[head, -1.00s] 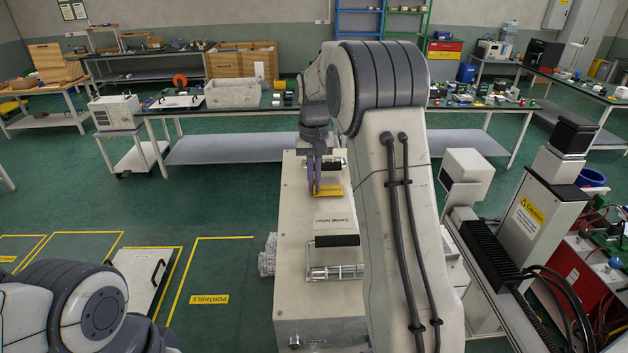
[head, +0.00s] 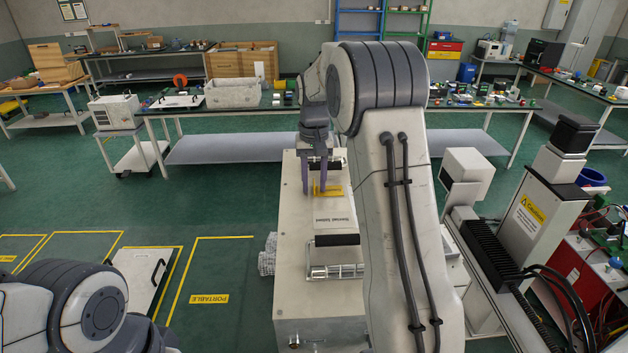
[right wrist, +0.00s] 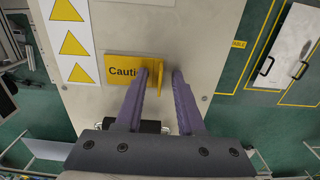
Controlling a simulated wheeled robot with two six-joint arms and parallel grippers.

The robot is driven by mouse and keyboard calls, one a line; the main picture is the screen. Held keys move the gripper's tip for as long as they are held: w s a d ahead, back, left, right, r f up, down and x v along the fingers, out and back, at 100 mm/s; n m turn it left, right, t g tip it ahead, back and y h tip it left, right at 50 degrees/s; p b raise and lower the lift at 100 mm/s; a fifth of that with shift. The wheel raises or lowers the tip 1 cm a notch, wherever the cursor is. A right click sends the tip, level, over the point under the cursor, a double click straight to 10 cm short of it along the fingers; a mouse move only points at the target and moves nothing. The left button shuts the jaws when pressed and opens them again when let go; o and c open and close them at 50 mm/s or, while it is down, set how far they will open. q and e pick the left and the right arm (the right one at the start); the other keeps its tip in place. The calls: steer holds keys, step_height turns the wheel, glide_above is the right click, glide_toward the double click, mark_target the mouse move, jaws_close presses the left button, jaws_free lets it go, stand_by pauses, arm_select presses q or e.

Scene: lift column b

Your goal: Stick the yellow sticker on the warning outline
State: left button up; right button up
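The yellow sticker (head: 334,191) with the word "Caution" lies on the light top of a long cabinet (head: 291,265). It also shows in the right wrist view (right wrist: 122,69), with a yellow upright tab between the fingers. My right gripper (head: 314,189) is open around the tab, one finger on each side, in the right wrist view (right wrist: 166,72) as well. The left finger looks very close to the tab; I cannot tell whether it touches. No warning outline shows around the sticker. My left gripper is out of view; only part of the left arm shows at lower left.
A white label (head: 335,221) and a black handle (head: 337,240) are on the cabinet top in front of the sticker. In the right wrist view a white strip with yellow triangles (right wrist: 74,44) lies beside the sticker. A caution-marked column unit (head: 526,214) stands at right.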

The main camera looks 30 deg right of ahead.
steer(key=shift+w+r+b, duration=0.1)
steer(key=shift+r+b, duration=0.2)
steer(key=shift+r, duration=0.25)
step_height(320, 180, up, 9)
steer(key=b, duration=0.1)
steer(key=shift+r, duration=0.2)
steer(key=shift+f, duration=0.1)
